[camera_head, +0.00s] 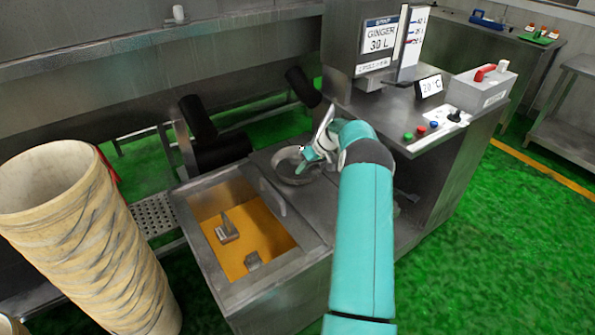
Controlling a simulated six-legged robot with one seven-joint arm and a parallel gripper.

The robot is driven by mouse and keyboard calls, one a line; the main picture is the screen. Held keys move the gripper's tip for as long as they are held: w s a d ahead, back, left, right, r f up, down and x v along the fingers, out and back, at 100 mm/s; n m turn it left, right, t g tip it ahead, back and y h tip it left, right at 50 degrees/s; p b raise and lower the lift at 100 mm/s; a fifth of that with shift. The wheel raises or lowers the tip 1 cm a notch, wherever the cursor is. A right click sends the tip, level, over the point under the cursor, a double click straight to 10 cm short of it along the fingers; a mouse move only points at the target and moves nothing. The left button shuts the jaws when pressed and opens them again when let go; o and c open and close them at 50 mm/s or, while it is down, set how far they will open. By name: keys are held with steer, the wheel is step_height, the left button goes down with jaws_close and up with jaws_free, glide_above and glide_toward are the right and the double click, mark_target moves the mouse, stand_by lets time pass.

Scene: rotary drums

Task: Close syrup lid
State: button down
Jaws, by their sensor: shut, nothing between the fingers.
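A steel syrup tank (202,262) stands low in the middle, its rectangular top opening uncovered. Orange-yellow syrup (252,255) shows inside, with two small grey metal pieces in it. A narrow grey piece like a handle (271,197) stands at the opening's right edge; I cannot tell whether it belongs to the lid. A round, shallow steel dish or cover (286,168) is set in the surface behind the tank. My gripper (303,166) is shut and empty at this round piece, right of and behind the opening. Contact is unclear, and my teal arm hides part of the surface.
A tall stack of tan sieves (90,235) stands close on the left. A control cabinet (385,115) with buttons and a "GINGER 30 L" sign (380,40) is behind my arm. Black rollers (200,122) lie behind the tank. Green floor (470,240) is free on the right.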

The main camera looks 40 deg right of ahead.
steer(key=x, duration=0.7)
steer(key=shift+f, duration=0.2)
steer(key=a, duration=0.1)
steer(key=a+f, duration=0.1)
steer(key=a, duration=0.1)
steer(key=shift+w+a, duration=0.25)
steer(key=shift+a, duration=0.2)
steer(key=shift+r, duration=0.1)
steer(key=w+a, duration=0.1)
steer(key=a, duration=2.9)
steer(key=shift+w, duration=0.35)
